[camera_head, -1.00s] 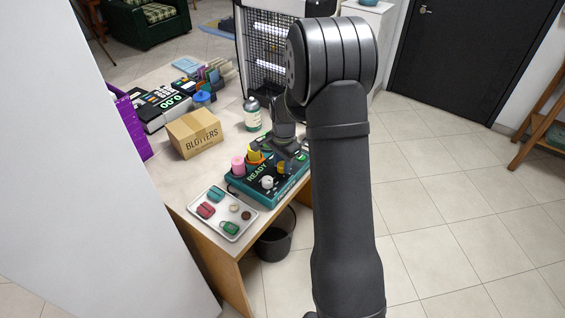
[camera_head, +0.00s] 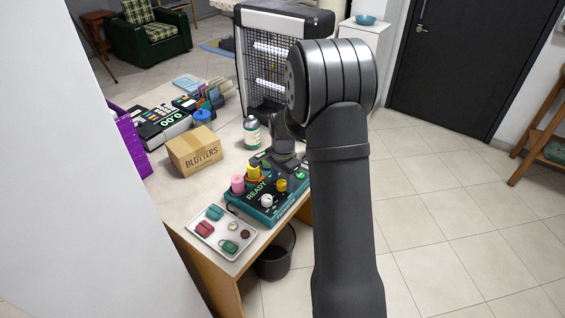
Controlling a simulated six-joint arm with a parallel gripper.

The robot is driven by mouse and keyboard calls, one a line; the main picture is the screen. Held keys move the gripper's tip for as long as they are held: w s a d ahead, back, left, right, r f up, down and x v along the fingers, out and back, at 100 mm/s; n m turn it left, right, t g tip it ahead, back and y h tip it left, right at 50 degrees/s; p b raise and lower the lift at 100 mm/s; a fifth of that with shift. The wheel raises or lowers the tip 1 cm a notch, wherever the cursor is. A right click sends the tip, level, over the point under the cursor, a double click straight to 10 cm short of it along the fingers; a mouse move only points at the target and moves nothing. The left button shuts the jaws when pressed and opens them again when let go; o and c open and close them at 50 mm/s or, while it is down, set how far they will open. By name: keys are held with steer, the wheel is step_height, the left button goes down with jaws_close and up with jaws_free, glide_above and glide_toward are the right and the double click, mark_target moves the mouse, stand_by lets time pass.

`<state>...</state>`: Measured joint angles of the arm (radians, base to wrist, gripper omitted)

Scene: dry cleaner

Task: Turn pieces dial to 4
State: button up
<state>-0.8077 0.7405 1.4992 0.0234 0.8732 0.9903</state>
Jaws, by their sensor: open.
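A teal control box (camera_head: 268,204) stands on the near part of the counter, with a dark panel reading READY. On it are a pink knob (camera_head: 238,184), a yellow knob (camera_head: 253,173) on an orange base, a white knob (camera_head: 266,201) and a smaller yellow knob (camera_head: 281,185). Their labels are too small to read, so I cannot tell which is the pieces dial or its setting. My gripper (camera_head: 272,163) is open over the back of the box, behind the knobs. Its fingertips are small and dark, and I cannot see whether they touch anything.
A metal tray (camera_head: 233,250) with several small coloured items lies in front of the box. A BLOTTERS carton (camera_head: 196,152), a bottle (camera_head: 251,133) and a register (camera_head: 160,128) stand further back. A black bin (camera_head: 275,262) is below the counter. My arm hides the box's right side.

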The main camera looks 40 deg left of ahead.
mark_target(283, 183)
step_height(283, 183, up, 17)
steer(key=shift+d+f, duration=0.15)
steer(key=shift+d, duration=0.15)
steer(key=shift+f, duration=0.1)
stand_by(0.4)
steer(key=f, duration=1.7)
steer(key=shift+a+f, duration=0.2)
steer(key=shift+a, duration=0.1)
steer(key=shift+r, duration=0.1)
